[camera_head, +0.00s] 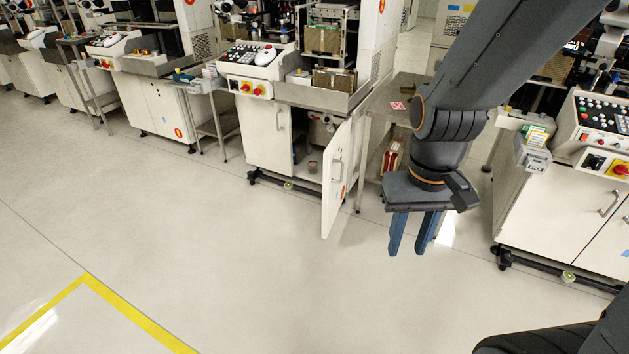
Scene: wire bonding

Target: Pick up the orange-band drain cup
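A small cup (312,167) stands on the floor of the open cabinet under the middle machine. It looks dark with a reddish or orange band, but it is too small to be sure. My gripper (408,252) hangs in the air at right of centre, fingers pointing down. Its two blue fingers are apart with nothing between them. In the picture it is to the right of and lower than the cup, well apart from it.
The cabinet door (338,185) is swung open toward the aisle, between the cup and my gripper in the picture. A side table (385,104) stands behind my arm. Another machine cabinet (545,200) stands at right. The floor (250,270) in front is clear.

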